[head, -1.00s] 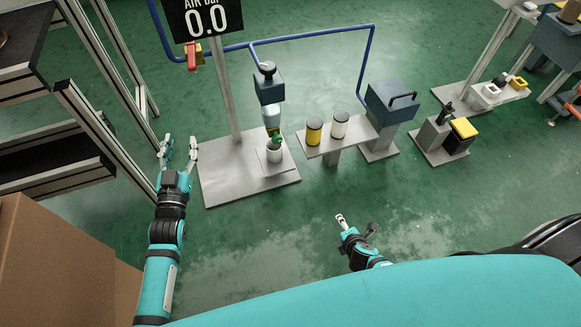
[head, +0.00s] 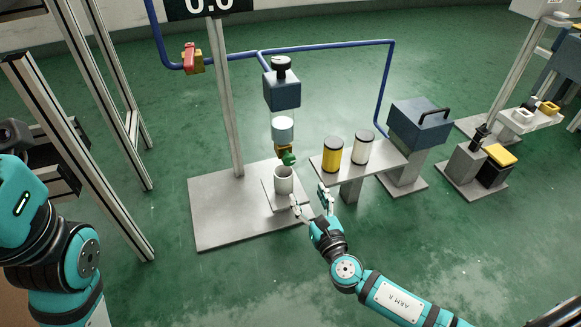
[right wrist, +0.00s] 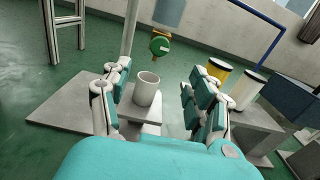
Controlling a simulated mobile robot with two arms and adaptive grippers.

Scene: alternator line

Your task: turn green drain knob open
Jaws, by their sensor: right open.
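The green drain knob (head: 288,158) sits at the bottom of the clear filter bowl (head: 282,129), above a white cup (head: 284,180). In the right wrist view the knob (right wrist: 159,46) faces me, beyond and above the space between my fingers. My right gripper (head: 312,201) is open and empty, in front of and below the knob, apart from it. The right wrist view shows its two fingers (right wrist: 150,100) spread, with the cup (right wrist: 146,89) seen between them. Of my left arm, a part shows at the left edge of the head view; its gripper is out of view.
A yellow canister (head: 332,155) and a white canister (head: 362,148) stand on a shelf right of the cup. A grey post (head: 226,100) rises behind left. A red-handled valve (head: 193,58) is on the blue pipe (head: 330,46). Floor in front is clear.

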